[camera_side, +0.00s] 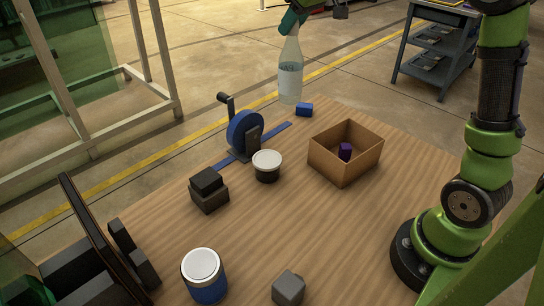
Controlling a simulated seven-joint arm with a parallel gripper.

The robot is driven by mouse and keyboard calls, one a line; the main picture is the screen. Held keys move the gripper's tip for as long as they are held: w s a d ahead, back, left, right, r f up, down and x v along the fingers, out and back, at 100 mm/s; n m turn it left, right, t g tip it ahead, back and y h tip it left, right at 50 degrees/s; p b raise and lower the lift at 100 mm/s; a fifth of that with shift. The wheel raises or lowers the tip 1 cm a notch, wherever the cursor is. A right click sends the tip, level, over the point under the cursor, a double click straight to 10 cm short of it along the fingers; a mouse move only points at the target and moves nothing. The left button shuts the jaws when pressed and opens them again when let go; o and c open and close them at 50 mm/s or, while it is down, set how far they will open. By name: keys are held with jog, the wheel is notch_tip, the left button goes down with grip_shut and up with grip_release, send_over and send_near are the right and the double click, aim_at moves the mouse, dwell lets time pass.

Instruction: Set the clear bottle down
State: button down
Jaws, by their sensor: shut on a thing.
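The clear bottle (290,78) is upright at the top middle of the side view, with a pale label around its body. My gripper (291,24) is shut on the bottle's neck from above, and its upper part is cut off by the picture's top edge. The bottle's base is near the far edge of the wooden table (310,225). I cannot tell whether the base touches the table or hangs just above it.
Nearby are a blue wheel with a crank (245,132), an open cardboard box (345,165) holding a purple block, and a white-lidded jar (267,166). Dark blocks (208,190) and a blue can (204,277) stand nearer.

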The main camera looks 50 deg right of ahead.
jog(key=s+a+n+g+y, duration=0.1)
jog(key=s+a+n+y, duration=0.35)
jog(key=s+a, duration=0.85)
jog(key=s+a+f+n+g+y, duration=0.1)
jog(key=s+a+f+n+g, duration=0.15)
jog(key=s+n, duration=0.4)
jog(key=s+a+f+n+g, duration=0.1)
jog(key=s+f+n+g, duration=0.15)
jog(key=s, duration=0.65)
jog(key=s+a+f+n+g+y, duration=0.1)
jog(key=s+f+n+g, duration=0.1)
jog(key=s+f+n, duration=0.35)
jog(key=w+a+f, duration=0.3)
jog(key=w+a, duration=0.5)
jog(key=w, duration=0.3)
jog(key=shift+a+n, duration=0.15)
jog(key=shift+n, duration=0.15)
jog(key=shift+w+h, duration=0.1)
jog(key=shift+h, duration=0.15)
